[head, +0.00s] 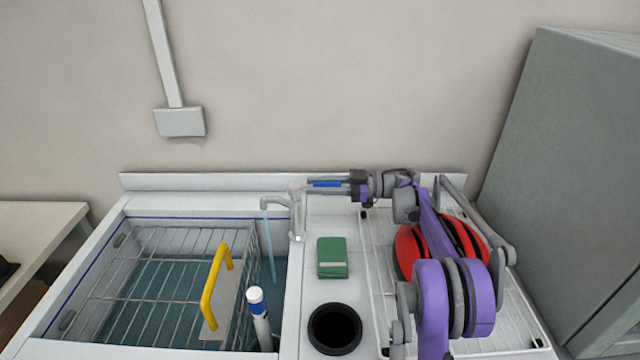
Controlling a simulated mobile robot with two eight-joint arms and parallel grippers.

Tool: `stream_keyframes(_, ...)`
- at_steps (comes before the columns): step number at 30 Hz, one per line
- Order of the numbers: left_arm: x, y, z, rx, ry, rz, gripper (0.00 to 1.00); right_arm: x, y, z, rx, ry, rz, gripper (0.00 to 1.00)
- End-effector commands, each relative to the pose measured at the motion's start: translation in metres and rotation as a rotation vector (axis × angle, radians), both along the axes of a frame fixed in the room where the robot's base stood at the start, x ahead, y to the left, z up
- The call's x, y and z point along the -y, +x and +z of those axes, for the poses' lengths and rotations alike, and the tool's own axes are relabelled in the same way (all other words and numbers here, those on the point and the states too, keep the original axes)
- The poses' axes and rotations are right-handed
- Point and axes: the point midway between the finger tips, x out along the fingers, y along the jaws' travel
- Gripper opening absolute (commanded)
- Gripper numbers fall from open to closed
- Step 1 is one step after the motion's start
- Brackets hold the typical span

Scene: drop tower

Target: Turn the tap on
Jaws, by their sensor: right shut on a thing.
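The light grey tap (297,212) stands at the back edge of the sink, right of the basin. Its spout points left over the basin (280,300). A pale blue stream of water (269,245) runs down from the spout. My right gripper (312,184) reaches in from the right at the top of the tap. It is shut on the tap's handle, which is mostly hidden by the fingers; a blue strip shows between them. My left gripper is not in view.
A white rack (372,270) holds red round things (408,250) behind my arm.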

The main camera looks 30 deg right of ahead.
Motion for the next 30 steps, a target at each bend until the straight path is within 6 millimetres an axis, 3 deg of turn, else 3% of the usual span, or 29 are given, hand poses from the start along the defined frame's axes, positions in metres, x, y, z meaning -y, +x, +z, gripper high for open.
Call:
stream_keyframes(20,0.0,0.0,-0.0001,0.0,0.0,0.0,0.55,-0.0031,-0.002,0.0004,0.0,0.001,0.012,0.0)
stream_keyframes(21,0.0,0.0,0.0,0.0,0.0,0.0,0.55,-0.0031,-0.0019,0.0005,0.0,0.001,0.012,0.34)
stream_keyframes(24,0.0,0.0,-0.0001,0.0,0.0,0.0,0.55,-0.0031,-0.0019,0.0004,0.0,0.001,0.011,0.52)
stream_keyframes(25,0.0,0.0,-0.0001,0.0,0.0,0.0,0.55,-0.003,-0.0019,0.0003,0.0,0.001,0.011,0.57)
stream_keyframes(30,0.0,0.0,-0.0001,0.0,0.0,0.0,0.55,-0.0029,-0.0019,0.0002,0.0,0.0,0.01,0.58)
